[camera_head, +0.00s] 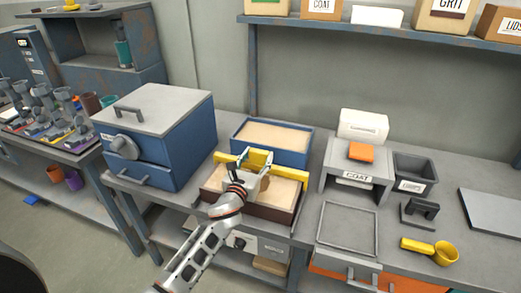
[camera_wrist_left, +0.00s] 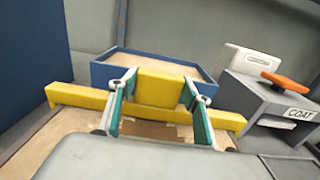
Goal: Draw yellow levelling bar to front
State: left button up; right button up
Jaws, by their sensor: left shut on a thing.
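The yellow levelling bar (camera_head: 283,171) lies across the brown sand tray (camera_head: 262,208), near its back end, and reaches past both sides. In the left wrist view the bar (camera_wrist_left: 75,97) runs side to side with a raised yellow block (camera_wrist_left: 160,88) at its middle. My left gripper (camera_head: 255,165) is shut on that block; its green-padded fingers (camera_wrist_left: 160,93) stand on either side of it. Pale sand shows in the tray, with a darker patch just in front of the bar in the wrist view. My right gripper is not in view.
A blue tray of sand (camera_head: 313,140) stands directly behind. A blue box oven (camera_head: 157,150) is at left. At right are a grey COAT stand (camera_head: 330,170), a dark bin (camera_head: 427,167), an empty frame (camera_head: 346,222) and a yellow scoop (camera_head: 446,252). A shelf with boxes hangs above.

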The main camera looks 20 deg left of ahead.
pick_arm(q)
jog(key=s+p, duration=0.1)
jog(key=s, duration=0.9)
jog(key=shift+a, duration=0.15)
jog(key=s, duration=0.7)
jog(key=shift+s, duration=0.25)
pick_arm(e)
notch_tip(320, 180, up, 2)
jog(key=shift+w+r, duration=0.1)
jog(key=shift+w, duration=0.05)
pick_arm(q)
jog(key=shift+a+f, duration=0.1)
jog(key=shift+f, duration=0.05)
jog(key=o, duration=1.4)
jog(key=shift+o, duration=1)
jog(key=shift+s, duration=0.2)
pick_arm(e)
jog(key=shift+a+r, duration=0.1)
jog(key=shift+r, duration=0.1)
pick_arm(q)
jog(key=shift+w, duration=0.1)
